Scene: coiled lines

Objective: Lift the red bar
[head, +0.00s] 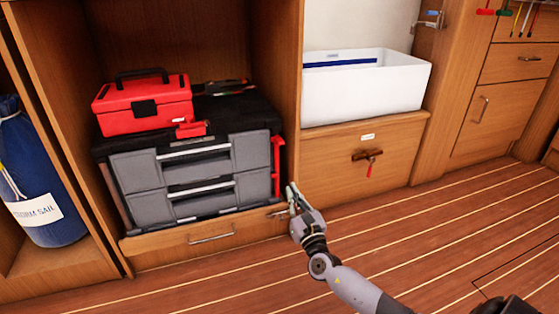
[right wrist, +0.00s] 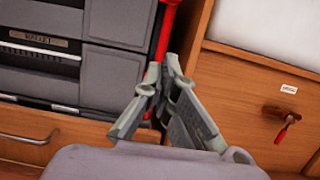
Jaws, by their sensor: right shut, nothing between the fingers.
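The red bar (head: 277,165) stands upright at the right end of the grey drawer toolbox, close to the locker's side panel. It also shows in the right wrist view (right wrist: 165,35), running down behind my fingers, where its lower part is partly hidden. My right gripper (head: 291,189) is just in front of the bar's lower end and slightly right of it. In the right wrist view my right gripper (right wrist: 161,66) has its fingertips together with nothing held, overlapping the bar in the picture. I cannot tell whether they touch it. My left gripper is not in view.
The grey drawer toolbox (head: 190,180) fills the locker, with a red toolbox (head: 140,105) on top. A wooden panel (head: 299,90) bounds the locker on the right. A white bin (head: 365,90) stands beyond it. A red-handled tool (head: 369,160) sits on the drawer front below.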

